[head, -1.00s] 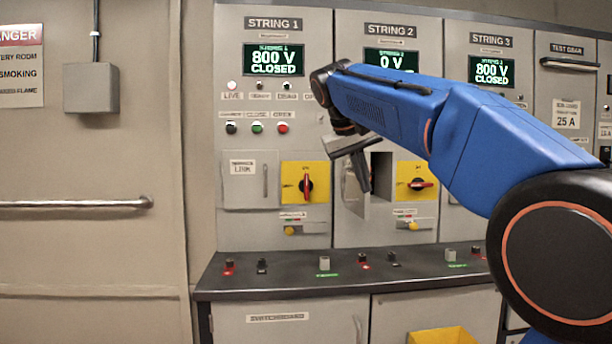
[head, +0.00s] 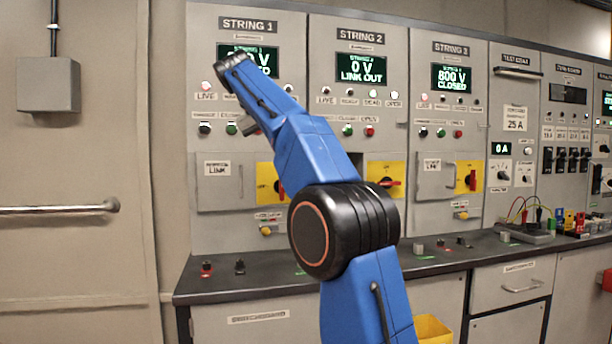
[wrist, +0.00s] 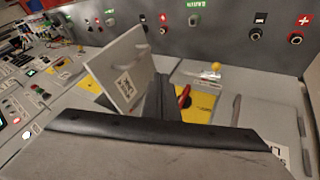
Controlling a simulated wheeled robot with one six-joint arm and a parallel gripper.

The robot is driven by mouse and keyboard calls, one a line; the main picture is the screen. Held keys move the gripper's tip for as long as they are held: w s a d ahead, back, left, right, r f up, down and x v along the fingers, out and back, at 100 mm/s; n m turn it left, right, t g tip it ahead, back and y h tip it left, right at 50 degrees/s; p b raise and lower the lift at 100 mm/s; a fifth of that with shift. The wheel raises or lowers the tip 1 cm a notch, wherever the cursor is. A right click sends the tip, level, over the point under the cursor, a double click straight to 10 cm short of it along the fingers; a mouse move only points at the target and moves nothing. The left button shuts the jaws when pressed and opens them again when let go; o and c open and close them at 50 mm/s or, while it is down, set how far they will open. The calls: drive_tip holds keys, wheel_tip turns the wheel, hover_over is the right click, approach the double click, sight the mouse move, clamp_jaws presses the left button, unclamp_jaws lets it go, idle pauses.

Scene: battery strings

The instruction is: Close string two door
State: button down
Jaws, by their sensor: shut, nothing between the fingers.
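The string two door (wrist: 125,70) is a pale panel with a small label. In the wrist view it stands swung open, out from the cabinet front. In the head view my arm hides it; only a dark sliver of its opening (head: 357,158) shows, left of the string two yellow switch plate (head: 385,180). My gripper (wrist: 163,88) is shut and empty. Its dark fingers show beside the door in the wrist view, in front of the string one yellow plate (wrist: 201,106). I cannot tell if they touch the door. In the head view the gripper is mostly hidden.
The string one door (head: 219,183) and string three door (head: 434,176) are shut. A dark bench ledge (head: 225,283) with posts runs below the panels. The string two display (head: 360,68) reads 0 V, LINK OUT. A yellow bin (head: 433,330) stands below. Test gear sits at right.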

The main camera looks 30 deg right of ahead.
drive_tip(key=d+f, duration=0.6)
drive_tip(key=d, duration=0.2)
drive_tip(key=shift+s+d+f, duration=0.2)
drive_tip(key=shift+f, duration=0.05)
drive_tip(key=s+d+n+t+y, duration=0.3)
drive_tip(key=s+d+n+t, duration=0.15)
drive_tip(key=d+n, duration=0.5)
drive_tip(key=w+d+n+y, duration=0.2)
drive_tip(key=d+n, duration=0.1)
drive_tip(key=d, duration=0.4)
drive_tip(key=w+d+n+y, duration=0.2)
drive_tip(key=w+d+n, duration=0.1)
drive_tip(key=d, duration=0.4)
drive_tip(key=shift+w+d+t+y, duration=0.2)
drive_tip(key=shift+d+t+y, duration=0.05)
drive_tip(key=shift+t+y, duration=0.2)
drive_tip(key=shift+r+n, duration=0.1)
drive_tip(key=shift+n, duration=0.15)
